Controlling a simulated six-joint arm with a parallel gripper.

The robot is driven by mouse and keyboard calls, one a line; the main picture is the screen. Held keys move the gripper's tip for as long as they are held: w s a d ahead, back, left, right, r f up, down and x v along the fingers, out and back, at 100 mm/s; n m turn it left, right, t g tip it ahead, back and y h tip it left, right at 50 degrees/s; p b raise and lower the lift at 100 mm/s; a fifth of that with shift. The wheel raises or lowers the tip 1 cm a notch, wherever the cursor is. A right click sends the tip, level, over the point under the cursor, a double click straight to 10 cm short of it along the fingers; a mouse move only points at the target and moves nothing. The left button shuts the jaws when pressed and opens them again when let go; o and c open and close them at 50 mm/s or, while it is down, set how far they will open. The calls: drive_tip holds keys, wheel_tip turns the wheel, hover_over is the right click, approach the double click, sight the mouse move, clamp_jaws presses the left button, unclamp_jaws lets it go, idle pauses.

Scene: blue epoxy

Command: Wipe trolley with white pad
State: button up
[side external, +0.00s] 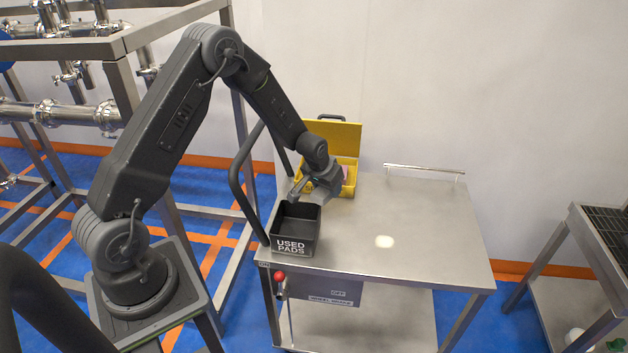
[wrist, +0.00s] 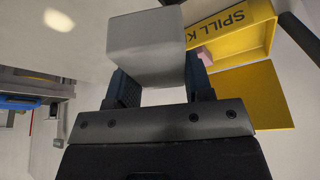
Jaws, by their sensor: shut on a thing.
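The trolley (side external: 430,215) is a steel table with a flat top. A pale cream round patch (side external: 384,242) lies on its top, right of the middle; a pale patch also shows at the upper left of the wrist view (wrist: 45,18). My gripper (side external: 294,196) is above the trolley's left part, behind the black bin and in front of the yellow box. In the wrist view its two dark fingers are shut on the white pad (wrist: 148,48), a pale block. In the side view I cannot make the pad out clearly at the gripper.
A black bin marked USED PADS (side external: 296,232) stands at the trolley's front left. An open yellow spill kit box (side external: 346,150) stands behind, with something pink inside. A low rail (side external: 424,169) runs along the back edge.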

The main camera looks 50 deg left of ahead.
drive_tip(key=w+d+f+m+h, duration=0.1)
drive_tip(key=w+d+m, duration=0.1)
drive_tip(key=d+m, duration=0.1)
drive_tip(key=m+g+h, duration=0.1)
drive_tip(key=m+h, duration=0.3)
drive_tip(key=m, duration=0.6)
hover_over(382, 239)
wheel_tip(382, 239, down, 3)
drive_tip(key=shift+s+a+f, duration=0.1)
drive_tip(key=shift+s+f, duration=0.05)
drive_tip(key=shift+f, duration=0.75)
drive_tip(key=shift+s+a+f, duration=0.15)
drive_tip(key=shift+f, duration=0.75)
drive_tip(key=shift+s+a+f, duration=0.1)
drive_tip(key=shift+s+f, duration=0.05)
drive_tip(key=shift+f, duration=0.75)
wheel_tip(382, 239, down, 2)
drive_tip(key=shift+w+d+r, duration=0.25)
drive_tip(key=shift+w+d, duration=0.6)
drive_tip(key=shift+w+d+f, duration=0.15)
drive_tip(key=shift+w+d, duration=0.4)
drive_tip(key=shift+s+a+f, duration=0.1)
drive_tip(key=shift+a+f, duration=0.05)
drive_tip(key=shift+s+a, duration=1.3)
drive_tip(key=shift+s, duration=0.05)
wheel_tip(382, 239, up, 8)
